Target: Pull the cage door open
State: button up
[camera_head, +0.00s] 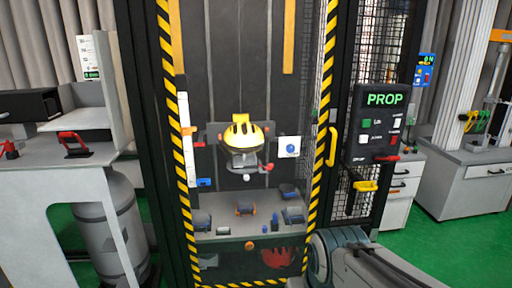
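The cage door (319,170) stands in the middle of the head view. Its tall frame has yellow and black stripes around a clear or mesh front, and it looks shut in its black surround. A yellow upright handle (332,146) is on its right side. Part of my own arm shows at the bottom right, in front of the cage's lower right corner. My gripper is not in view, and no contact with the handle is seen.
Inside the cage a yellow helmet (240,132) sits above a shelf (235,230) with several small blocks. Right of the door is a black PROP panel (382,125) with a red lever and a yellow handle (367,186) below. Benches stand on both sides; green floor shows at right.

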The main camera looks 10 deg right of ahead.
aim_at(158, 13)
jog(key=z, duration=0.6)
jog(key=i, duration=0.8)
jog(key=z, duration=0.55)
